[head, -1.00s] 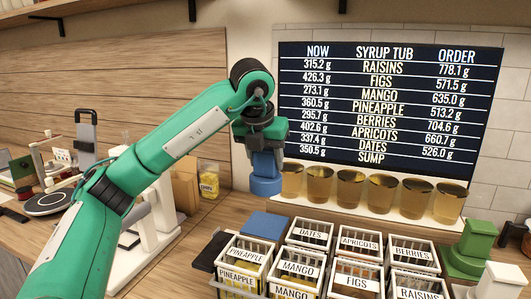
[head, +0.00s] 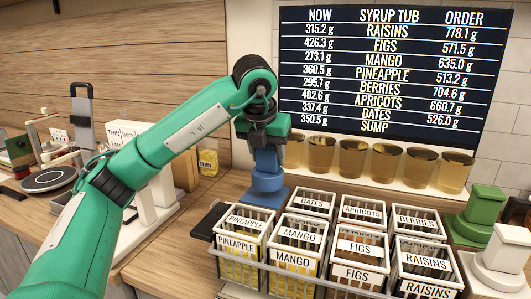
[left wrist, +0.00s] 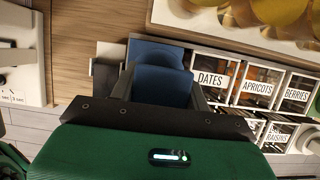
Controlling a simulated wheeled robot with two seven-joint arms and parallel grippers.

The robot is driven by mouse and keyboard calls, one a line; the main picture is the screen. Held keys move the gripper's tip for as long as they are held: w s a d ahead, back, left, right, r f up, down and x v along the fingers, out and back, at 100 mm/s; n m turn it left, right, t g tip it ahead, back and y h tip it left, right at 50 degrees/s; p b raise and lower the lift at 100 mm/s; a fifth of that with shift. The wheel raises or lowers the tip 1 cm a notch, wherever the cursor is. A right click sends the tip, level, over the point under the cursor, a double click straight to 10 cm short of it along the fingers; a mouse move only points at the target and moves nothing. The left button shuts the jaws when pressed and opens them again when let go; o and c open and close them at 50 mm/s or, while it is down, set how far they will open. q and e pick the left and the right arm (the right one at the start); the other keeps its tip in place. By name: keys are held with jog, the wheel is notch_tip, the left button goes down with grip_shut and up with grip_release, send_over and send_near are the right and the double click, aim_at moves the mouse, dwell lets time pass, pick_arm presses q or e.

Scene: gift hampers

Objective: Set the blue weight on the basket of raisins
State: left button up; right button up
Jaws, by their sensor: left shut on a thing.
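My left gripper (head: 266,143) is shut on the blue weight (head: 267,182), which hangs upright below it. The weight is right over or on a blue pad (head: 250,197) behind the baskets; I cannot tell if it touches. In the left wrist view the blue weight (left wrist: 163,82) shows between the fingers. The basket of raisins (head: 425,268) is at the front right of the basket group, well to the right of the weight. Its label shows partly in the left wrist view (left wrist: 276,136). My right gripper is out of view.
Baskets of dates (head: 311,204), apricots (head: 361,211) and berries (head: 416,222) form the back row beside the weight. Mango and figs stand in front, left of raisins. A green weight (head: 478,215) and a white weight (head: 506,250) stand right. Syrup tubs (head: 385,163) line the shelf behind.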

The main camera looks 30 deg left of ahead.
pick_arm(q)
jog(key=s+d, duration=0.2)
jog(key=d, duration=1.6)
jog(key=s+d+p, duration=0.1)
jog(key=d, duration=1.7)
jog(key=shift+s+r, duration=0.15)
jog(key=shift+s, duration=0.2)
jog(key=shift+f+b, duration=0.6)
jog(key=shift+b, duration=0.1)
jog(key=shift+f+b, duration=0.6)
jog(key=shift+b, duration=0.2)
jog(key=shift+s+a, duration=0.1)
jog(key=shift+a, duration=0.05)
jog(key=shift+s+a+f+b, duration=0.1)
jog(key=shift+f+b, duration=0.05)
jog(key=shift+b, duration=0.15)
